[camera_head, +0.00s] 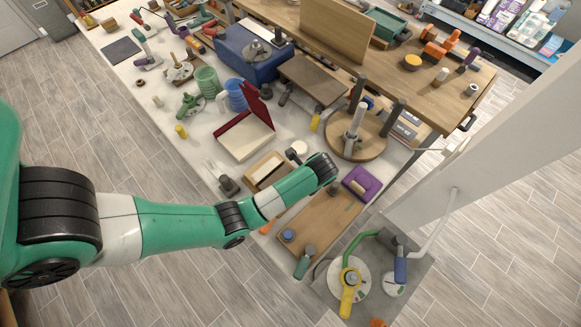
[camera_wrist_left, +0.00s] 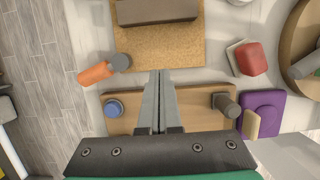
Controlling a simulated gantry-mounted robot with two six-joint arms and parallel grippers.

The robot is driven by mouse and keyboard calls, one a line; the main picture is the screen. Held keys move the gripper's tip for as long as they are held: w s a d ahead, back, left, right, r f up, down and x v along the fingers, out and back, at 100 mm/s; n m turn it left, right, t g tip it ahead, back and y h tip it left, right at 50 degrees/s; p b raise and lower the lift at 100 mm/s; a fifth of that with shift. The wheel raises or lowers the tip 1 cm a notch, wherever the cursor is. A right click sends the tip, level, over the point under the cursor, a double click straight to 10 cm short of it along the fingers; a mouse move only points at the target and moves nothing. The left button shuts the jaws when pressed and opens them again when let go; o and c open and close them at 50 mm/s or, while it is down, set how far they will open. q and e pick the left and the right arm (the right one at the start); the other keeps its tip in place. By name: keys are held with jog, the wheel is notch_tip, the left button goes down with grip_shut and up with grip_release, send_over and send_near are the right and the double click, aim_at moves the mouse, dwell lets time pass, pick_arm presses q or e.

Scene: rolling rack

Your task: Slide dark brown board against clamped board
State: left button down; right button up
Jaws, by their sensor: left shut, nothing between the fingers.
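In the left wrist view, a dark brown board-like piece (camera_wrist_left: 155,12) lies on a cork sheet (camera_wrist_left: 190,50) at the top, cut off by the frame. Below the cork is a tan wooden board (camera_wrist_left: 198,98) with a blue knob and a grey cylinder on it. It looks like the clamped board and also shows in the head view (camera_head: 325,225). My left gripper (camera_wrist_left: 160,72) is shut and empty, its fingertips over the cork's near edge, apart from the dark brown piece. In the head view my arm hides the fingers. My right gripper is not in view.
An orange-handled tool (camera_wrist_left: 96,73) lies left of the cork. A red block (camera_wrist_left: 250,58) and a purple piece (camera_wrist_left: 262,115) lie to the right. Another dark brown flat board (camera_head: 312,80), an open red box (camera_head: 250,135) and a round wooden stand (camera_head: 355,140) crowd the table.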

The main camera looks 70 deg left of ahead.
aim_at(276, 179)
pick_arm(q)
jog(key=b+x, duration=0.2)
jog(key=x, duration=0.7)
jog(key=shift+a+f+b, duration=0.15)
jog(key=shift+f+b, duration=0.15)
jog(key=a, duration=0.1)
jog(key=s+a+p, duration=0.1)
jog(key=a, duration=0.1)
jog(key=shift+s+a, duration=0.1)
jog(key=shift+s, duration=0.05)
jog(key=shift+s+a, duration=0.1)
jog(key=shift+a, duration=0.2)
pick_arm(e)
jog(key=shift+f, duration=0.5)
pick_arm(q)
jog(key=shift+s+a+r+p, duration=0.15)
jog(key=shift+s+a+p, duration=0.15)
jog(key=shift+a+p, duration=0.25)
jog(key=shift+a, duration=0.25)
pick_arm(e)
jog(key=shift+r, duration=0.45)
